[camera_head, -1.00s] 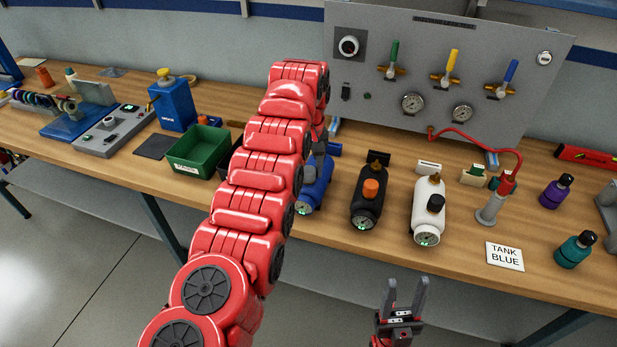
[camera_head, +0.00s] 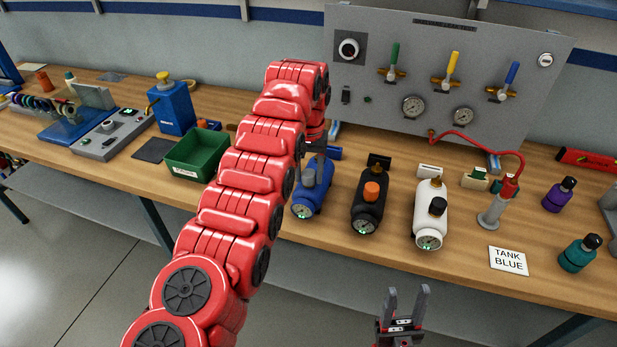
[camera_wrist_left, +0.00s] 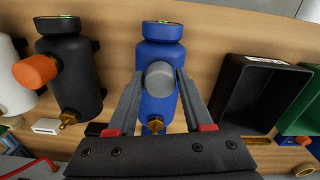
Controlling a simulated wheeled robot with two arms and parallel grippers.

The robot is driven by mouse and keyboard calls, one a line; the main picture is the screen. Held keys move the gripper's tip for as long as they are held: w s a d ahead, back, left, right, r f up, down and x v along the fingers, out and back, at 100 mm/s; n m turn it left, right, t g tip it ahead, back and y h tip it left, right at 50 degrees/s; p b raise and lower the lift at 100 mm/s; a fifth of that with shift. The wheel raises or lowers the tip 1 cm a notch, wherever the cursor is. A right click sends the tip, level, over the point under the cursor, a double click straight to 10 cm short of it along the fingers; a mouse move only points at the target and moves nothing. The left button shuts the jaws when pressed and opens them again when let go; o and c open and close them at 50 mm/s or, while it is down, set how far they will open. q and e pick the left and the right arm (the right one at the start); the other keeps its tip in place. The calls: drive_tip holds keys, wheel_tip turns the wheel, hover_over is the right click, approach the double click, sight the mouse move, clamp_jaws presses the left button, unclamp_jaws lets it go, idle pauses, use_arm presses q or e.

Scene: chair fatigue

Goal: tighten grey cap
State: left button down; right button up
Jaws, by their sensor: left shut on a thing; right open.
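The grey cap (camera_wrist_left: 160,76) sits on the side of the blue tank (camera_wrist_left: 158,50), which lies on the workbench. In the left wrist view my left gripper (camera_wrist_left: 155,84) has one finger on each side of the cap and is shut on it. In the head view the blue tank (camera_head: 318,194) and grey cap (camera_head: 309,176) are partly hidden beside my red left arm. My right gripper (camera_head: 405,300) is open and empty, low in front of the bench edge.
A black tank with an orange cap (camera_head: 372,190) and a white tank with a black cap (camera_head: 438,205) lie to the right. A "TANK BLUE" card (camera_head: 508,261) lies further right. A green bin (camera_head: 196,155) stands left of my arm. A valve panel (camera_head: 430,80) stands behind.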

use_arm(q)
drive_tip(key=shift+a+m, duration=0.1)
drive_tip(key=shift+m, duration=1.9)
drive_tip(key=shift+c, duration=2.2)
unclamp_jaws()
drive_tip(key=shift+d+f+n, duration=0.1)
drive_tip(key=shift+d+n, duration=0.1)
drive_tip(key=shift+n, duration=1.3)
drive_tip(key=shift+a+n, duration=0.1)
drive_tip(key=shift+n, duration=0.4)
